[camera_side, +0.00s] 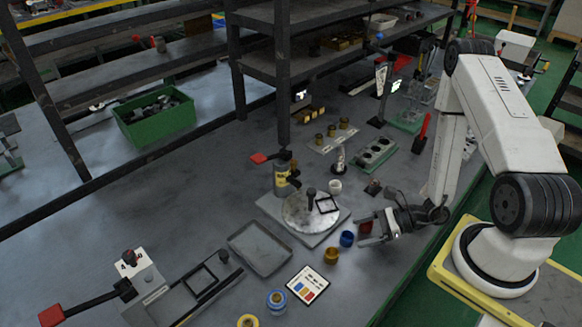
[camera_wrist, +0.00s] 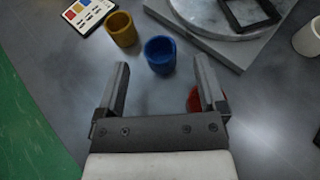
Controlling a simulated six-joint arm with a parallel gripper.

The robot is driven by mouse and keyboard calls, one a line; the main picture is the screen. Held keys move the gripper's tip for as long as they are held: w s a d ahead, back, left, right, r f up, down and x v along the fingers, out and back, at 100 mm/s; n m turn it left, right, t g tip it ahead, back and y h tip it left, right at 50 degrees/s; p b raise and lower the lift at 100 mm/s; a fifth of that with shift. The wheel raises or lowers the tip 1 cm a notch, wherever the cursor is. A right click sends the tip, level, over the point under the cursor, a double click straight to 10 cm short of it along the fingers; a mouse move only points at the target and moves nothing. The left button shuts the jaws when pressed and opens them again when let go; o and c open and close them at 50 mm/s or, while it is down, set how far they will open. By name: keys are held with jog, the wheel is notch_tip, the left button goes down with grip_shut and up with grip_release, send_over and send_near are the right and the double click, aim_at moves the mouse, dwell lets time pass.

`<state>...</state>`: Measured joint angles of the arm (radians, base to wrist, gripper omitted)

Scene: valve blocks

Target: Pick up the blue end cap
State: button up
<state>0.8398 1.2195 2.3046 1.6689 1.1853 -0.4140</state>
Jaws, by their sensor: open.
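The blue end cap (camera_side: 347,239) is a small cup-like piece on the grey table, in front of the round plate. In the wrist view the blue end cap (camera_wrist: 160,54) sits upright just beyond my fingertips, roughly between their lines. My gripper (camera_side: 362,234) is open and empty, low over the table to the right of the cap. Its two fingers (camera_wrist: 160,64) show apart in the wrist view, with clear table between them.
A yellow cap (camera_wrist: 121,28) stands left of the blue one. A red cap (camera_wrist: 193,98) is partly hidden behind my right finger. The round plate on its base (camera_side: 300,222) lies behind. A colour card (camera_side: 307,285) and grey tray (camera_side: 260,248) are to the left.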

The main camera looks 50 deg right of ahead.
jog(key=shift+x, duration=1.3)
grip_shut()
